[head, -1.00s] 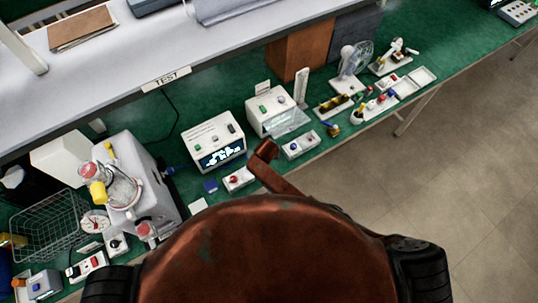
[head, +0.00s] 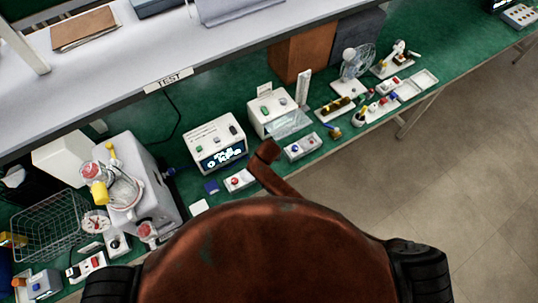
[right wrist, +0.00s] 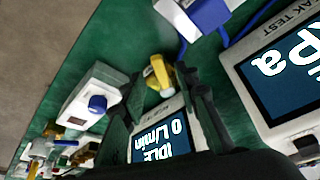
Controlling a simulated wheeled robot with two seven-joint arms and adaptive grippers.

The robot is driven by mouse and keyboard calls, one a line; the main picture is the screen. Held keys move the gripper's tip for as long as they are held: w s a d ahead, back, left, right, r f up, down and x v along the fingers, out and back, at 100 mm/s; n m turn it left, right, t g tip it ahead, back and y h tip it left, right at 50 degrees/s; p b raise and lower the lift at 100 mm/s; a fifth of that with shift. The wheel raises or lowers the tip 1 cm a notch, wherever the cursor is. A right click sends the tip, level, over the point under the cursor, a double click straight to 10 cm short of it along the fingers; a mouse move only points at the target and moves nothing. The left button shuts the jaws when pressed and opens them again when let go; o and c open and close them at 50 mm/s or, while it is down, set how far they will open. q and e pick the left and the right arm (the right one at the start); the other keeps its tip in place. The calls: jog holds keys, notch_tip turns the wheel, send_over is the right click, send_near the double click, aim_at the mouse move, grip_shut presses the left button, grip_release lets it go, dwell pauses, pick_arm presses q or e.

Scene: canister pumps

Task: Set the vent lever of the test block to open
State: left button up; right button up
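In the right wrist view, a yellow lever (right wrist: 160,75) with a pale label patch stands on the green bench mat, just beyond and between my right fingertips. The body below it is partly hidden by the fingers and a small display. My right gripper (right wrist: 158,88) is open, its dark fingers apart on either side of the lever's near end. Contact with the lever cannot be told. The lever's setting cannot be read. A blue-and-white block (right wrist: 192,18) with blue tubing lies beyond it. In the head view neither gripper is visible, and I cannot pick out the yellow lever there.
A leak tester (right wrist: 285,75) stands to the right in the wrist view, also in the head view (head: 216,142). A white box with a blue button (right wrist: 97,104) is to the left. A display reading IDLE (right wrist: 160,143) is close.

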jog(key=v, duration=0.9)
jog(key=shift+s, duration=0.1)
jog(key=s+d+f, duration=0.3)
jog(key=s+d, duration=1.1)
jog(key=d, duration=0.4)
jog(key=s+d+r, duration=0.3)
jog(key=s+d, duration=0.4)
jog(key=s+d+r, duration=0.3)
jog(key=s+d, duration=0.4)
jog(key=d, duration=0.1)
notch_tip(320, 180, down, 38)
jog(key=s+a+n+g+b, duration=0.1)
jog(key=s+g+b, duration=0.1)
jog(key=b, duration=0.6)
jog(key=s+f+b, duration=0.4)
jog(key=s+f, duration=0.5)
jog(key=f, duration=0.4)
jog(key=s+f+n+g+b, duration=0.1)
jog(key=s+f+b, duration=0.2)
jog(key=s+f, duration=0.7)
notch_tip(320, 180, down, 3)
jog(key=shift+s+a+r+b, duration=0.1)
jog(key=shift+s+a+b, duration=0.1)
jog(key=shift+s+b, duration=0.15)
